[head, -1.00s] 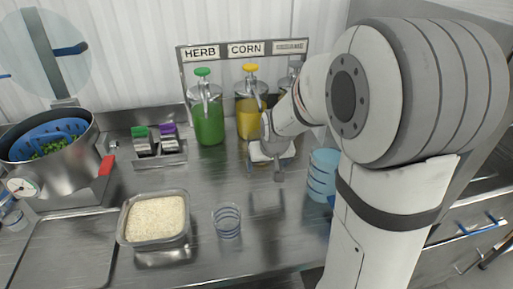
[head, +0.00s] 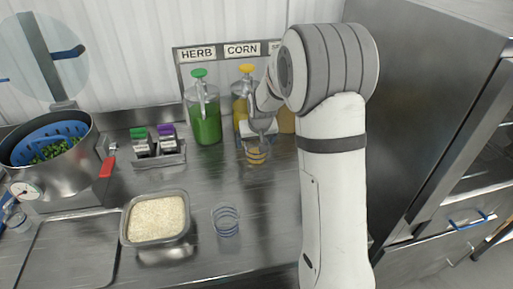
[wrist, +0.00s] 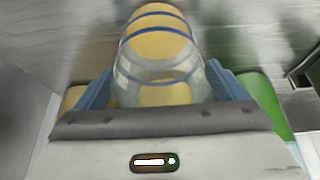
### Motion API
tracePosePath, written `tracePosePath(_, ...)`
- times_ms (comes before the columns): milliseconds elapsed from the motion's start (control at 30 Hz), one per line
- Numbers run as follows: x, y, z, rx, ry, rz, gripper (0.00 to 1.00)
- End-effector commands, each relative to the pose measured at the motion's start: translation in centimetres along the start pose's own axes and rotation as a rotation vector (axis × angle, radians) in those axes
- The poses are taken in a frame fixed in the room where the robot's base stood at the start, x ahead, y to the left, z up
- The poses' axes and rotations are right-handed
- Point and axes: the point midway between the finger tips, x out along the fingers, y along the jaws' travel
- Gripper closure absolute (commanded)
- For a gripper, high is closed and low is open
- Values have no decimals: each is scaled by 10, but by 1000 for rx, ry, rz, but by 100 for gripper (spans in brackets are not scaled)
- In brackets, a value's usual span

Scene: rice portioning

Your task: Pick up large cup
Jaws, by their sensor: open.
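A clear cup with blue bands (wrist: 158,45) stands at the corn dispenser, and yellow shows in or through it. It also appears in the head view (head: 256,156), just below my gripper (head: 258,136). In the wrist view, the blue fingers of my gripper (wrist: 158,76) are open, one on each side of this cup. I cannot tell whether either finger touches it. Another clear banded cup (head: 226,221) stands alone on the steel counter, nearer the front. The pictures do not settle which cup is the large one.
The corn dispenser (head: 240,112) and green herb dispenser (head: 206,122) stand at the back. A rice tray (head: 126,238) is left of the lone cup. A pot with a blue strainer (head: 52,184) stands far left. The counter between the lone cup and the dispensers is clear.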

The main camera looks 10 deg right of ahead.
Motion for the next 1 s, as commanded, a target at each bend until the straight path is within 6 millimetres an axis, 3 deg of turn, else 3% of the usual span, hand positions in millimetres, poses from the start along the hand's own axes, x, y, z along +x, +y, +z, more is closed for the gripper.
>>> tracePosePath(267,2,0,0,0,2,0,10)
tracePosePath(900,1,0,0,0,2,0,63)
tracePosePath(1000,1,0,0,0,2,0,63)
